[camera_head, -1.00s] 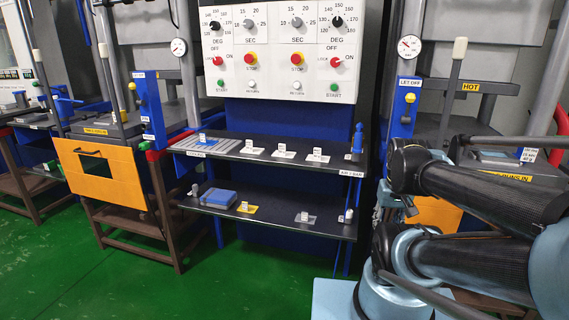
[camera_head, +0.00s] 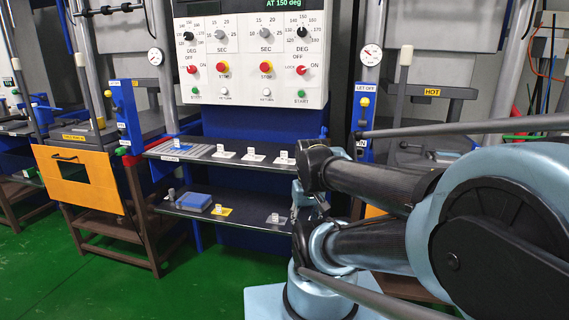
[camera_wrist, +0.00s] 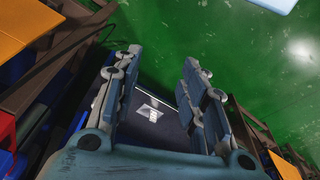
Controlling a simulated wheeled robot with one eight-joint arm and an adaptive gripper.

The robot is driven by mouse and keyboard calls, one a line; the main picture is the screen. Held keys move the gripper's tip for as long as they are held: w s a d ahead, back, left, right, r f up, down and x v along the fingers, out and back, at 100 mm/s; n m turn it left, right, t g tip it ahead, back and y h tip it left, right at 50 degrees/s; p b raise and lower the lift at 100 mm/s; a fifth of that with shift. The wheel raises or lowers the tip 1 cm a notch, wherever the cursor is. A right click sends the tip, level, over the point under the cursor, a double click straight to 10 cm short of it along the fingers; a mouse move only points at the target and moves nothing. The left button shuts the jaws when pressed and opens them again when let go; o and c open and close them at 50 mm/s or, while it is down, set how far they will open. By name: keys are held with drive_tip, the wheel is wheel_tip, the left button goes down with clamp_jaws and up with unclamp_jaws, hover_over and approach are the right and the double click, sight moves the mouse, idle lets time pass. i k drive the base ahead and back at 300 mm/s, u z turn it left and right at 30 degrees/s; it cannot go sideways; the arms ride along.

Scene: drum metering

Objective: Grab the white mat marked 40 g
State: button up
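Three small white mats stand in a row on the upper shelf in the head view: a left one (camera_head: 224,155), a middle one (camera_head: 252,157) and a right one (camera_head: 283,160). Each bears a small white tag, too small to read, so I cannot tell which is marked 40 g. In the wrist view my gripper (camera_wrist: 160,62) is open, its two fingers apart. A pale mat with a white tag (camera_wrist: 150,113) shows between them on a dark shelf, apart from the fingers. Which mat this is I cannot tell. My arm largely hides the gripper in the head view.
The lower shelf (camera_head: 248,222) holds a blue block (camera_head: 195,201), a yellow mat (camera_head: 221,211) and a grey mat (camera_head: 275,220). A slatted grey rack (camera_head: 195,152) lies left of the white mats. A control panel (camera_head: 250,60) hangs above. Green floor (camera_head: 60,270) is open at front left.

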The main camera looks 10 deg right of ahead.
sight(283, 159)
drive_tip(key=u, duration=2)
drive_tip(key=k, duration=0.65)
drive_tip(key=z, duration=1.6)
